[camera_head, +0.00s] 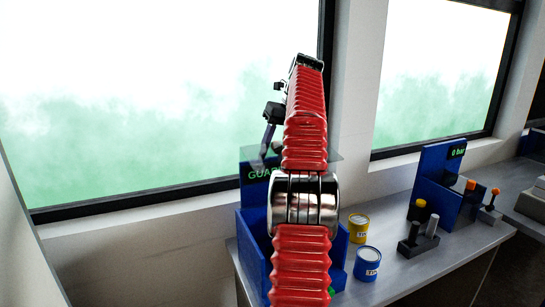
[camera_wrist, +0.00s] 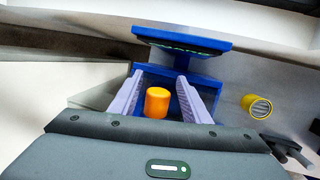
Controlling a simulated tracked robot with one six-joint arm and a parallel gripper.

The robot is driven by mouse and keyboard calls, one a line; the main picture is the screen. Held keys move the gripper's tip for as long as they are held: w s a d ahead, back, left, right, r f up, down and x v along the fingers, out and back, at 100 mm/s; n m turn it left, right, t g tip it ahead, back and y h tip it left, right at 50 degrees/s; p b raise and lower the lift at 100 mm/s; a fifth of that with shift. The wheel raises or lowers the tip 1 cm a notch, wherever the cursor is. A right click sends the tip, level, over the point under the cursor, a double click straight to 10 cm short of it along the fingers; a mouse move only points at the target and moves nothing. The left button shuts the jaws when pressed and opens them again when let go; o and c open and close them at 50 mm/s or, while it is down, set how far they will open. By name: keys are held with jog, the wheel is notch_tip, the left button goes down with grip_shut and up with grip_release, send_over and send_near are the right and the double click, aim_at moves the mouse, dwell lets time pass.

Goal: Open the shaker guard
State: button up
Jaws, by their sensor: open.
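The shaker is a blue box (camera_head: 250,228) on the bench with an upright panel whose green lettering partly reads "GUAR". My red arm hides much of it. A clear pane (camera_head: 333,152), which looks like the guard, shows at the panel's height beside my arm; its exact position is hard to tell. In the wrist view the blue box (camera_wrist: 207,68) lies ahead, with an orange cylinder (camera_wrist: 157,102) seen between my fingers. A translucent pane (camera_wrist: 92,96) shows left of them. My gripper (camera_wrist: 160,77) is open and empty over the box; I cannot tell whether it touches the pane.
A yellow can (camera_head: 358,229) and a blue can (camera_head: 367,264) stand right of the shaker. Farther right are a dark block with upright cylinders (camera_head: 417,243), a blue pressure panel (camera_head: 432,180) and an orange-tipped lever (camera_head: 490,208). A window wall (camera_head: 150,215) runs behind the grey bench (camera_head: 400,277).

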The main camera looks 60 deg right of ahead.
jog(key=shift+v, duration=0.9)
jog(key=shift+r, duration=0.2)
jog(key=shift+s+r, duration=0.2)
jog(key=shift+r, duration=0.05)
